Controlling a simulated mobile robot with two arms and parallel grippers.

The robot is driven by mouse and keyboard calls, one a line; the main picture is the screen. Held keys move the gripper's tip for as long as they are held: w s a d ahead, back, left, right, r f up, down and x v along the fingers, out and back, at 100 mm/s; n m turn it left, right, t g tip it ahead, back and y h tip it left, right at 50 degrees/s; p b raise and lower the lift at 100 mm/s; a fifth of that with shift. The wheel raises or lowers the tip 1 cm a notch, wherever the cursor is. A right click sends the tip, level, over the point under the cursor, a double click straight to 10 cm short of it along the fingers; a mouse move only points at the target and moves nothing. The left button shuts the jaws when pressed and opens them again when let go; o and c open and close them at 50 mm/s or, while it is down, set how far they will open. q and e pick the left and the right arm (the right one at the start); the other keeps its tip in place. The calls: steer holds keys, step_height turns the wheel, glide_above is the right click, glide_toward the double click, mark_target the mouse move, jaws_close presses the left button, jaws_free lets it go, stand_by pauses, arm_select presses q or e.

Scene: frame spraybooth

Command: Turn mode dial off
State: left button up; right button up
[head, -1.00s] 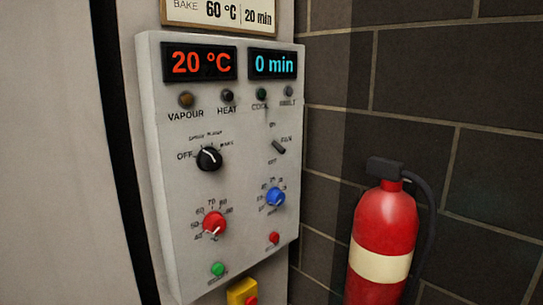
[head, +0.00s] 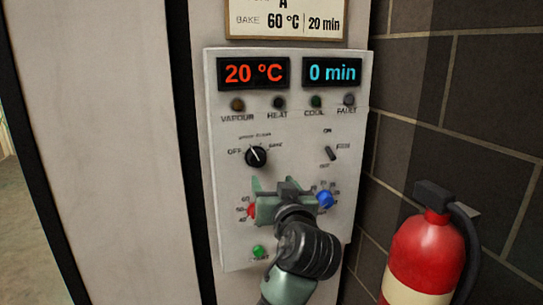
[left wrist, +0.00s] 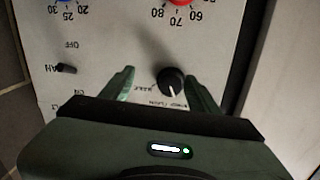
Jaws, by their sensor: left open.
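The mode dial (head: 257,157) is a black knob on the upper left of the grey control panel. Its white pointer line points up and slightly left, between OFF at its left and BAKE at its right. My left gripper (head: 283,184) is open in front of the panel, below the dial in the head view, and hides part of the lower knobs. In the left wrist view, which is upside down, the dial (left wrist: 171,82) shows between the fingers of the left gripper (left wrist: 164,88), nearer one finger. I cannot tell whether they touch. My right gripper is not in view.
A red knob (head: 251,211) and a blue knob (head: 325,199) sit close to my left gripper. A small toggle switch (head: 330,153) is right of the dial. A green button (head: 258,251) is lower down. A red fire extinguisher (head: 427,257) stands at the right.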

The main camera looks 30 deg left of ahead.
mark_target(258, 160)
arm_select(q)
steer(key=shift+n+y, duration=0.5)
steer(key=shift+n, duration=0.2)
steer(key=a+r, duration=0.1)
steer(key=w+a+r+p, duration=0.1)
steer(key=a, duration=0.1)
steer(key=w+a+r+p, duration=0.1)
steer(key=a, duration=0.1)
steer(key=shift+r, duration=0.25)
steer(key=shift+w+a+f+p, duration=0.1)
steer(key=shift+w+a+p, duration=0.2)
steer(key=shift+w+a, duration=0.25)
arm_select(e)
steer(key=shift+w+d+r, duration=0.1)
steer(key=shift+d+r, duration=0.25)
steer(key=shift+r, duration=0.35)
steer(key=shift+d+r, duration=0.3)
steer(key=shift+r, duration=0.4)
arm_select(q)
steer(key=shift+d, duration=0.1)
jaws_close()
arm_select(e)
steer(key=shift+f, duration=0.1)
